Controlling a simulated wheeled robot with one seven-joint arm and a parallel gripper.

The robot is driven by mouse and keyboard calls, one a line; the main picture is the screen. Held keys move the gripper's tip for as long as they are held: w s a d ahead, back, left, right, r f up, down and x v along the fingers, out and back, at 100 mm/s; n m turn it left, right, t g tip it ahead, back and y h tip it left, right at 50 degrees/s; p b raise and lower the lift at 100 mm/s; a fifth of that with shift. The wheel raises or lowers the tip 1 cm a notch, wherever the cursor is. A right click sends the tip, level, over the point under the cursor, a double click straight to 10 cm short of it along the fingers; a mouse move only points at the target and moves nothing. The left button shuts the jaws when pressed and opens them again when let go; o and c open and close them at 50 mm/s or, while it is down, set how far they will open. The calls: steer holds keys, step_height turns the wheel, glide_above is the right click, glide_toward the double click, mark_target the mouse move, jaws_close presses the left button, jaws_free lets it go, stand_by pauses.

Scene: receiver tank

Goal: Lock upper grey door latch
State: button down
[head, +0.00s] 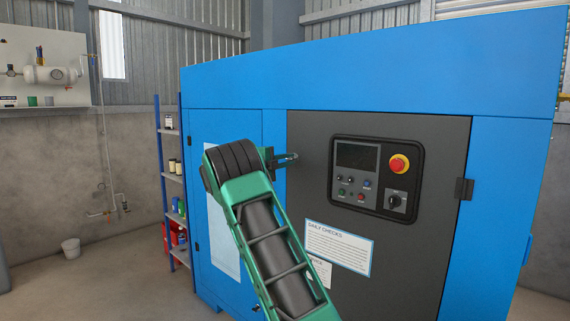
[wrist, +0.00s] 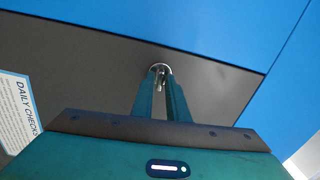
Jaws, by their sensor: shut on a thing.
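The grey door (head: 405,250) is closed in the front of the blue cabinet, and it also fills the middle of the wrist view (wrist: 90,55). My gripper (head: 290,158) is at the door's upper left edge in the head view. In the wrist view my gripper (wrist: 162,76) has its two green fingers close together on the small silvery upper latch (wrist: 160,67). The latch has a round metal base on the grey panel, and a narrow part shows between the fingers. My fingers hide much of it, so I cannot tell its exact angle. The latch is not clear in the head view.
A control panel (head: 376,175) with a red stop button (head: 398,164) is right of my gripper. A "Daily checks" label (head: 338,247) is below it. A shelf (head: 173,178) stands left of the blue cabinet (head: 360,70). Open floor lies at the left.

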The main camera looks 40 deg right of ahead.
steer(key=shift+w+a+f+m, duration=0.1)
steer(key=shift+w+m, duration=0.05)
steer(key=shift+m, duration=0.45)
steer(key=c, duration=1.9)
jaws_free()
steer(key=a, duration=1)
steer(key=shift+s+a, duration=0.35)
steer(key=shift+s, duration=0.1)
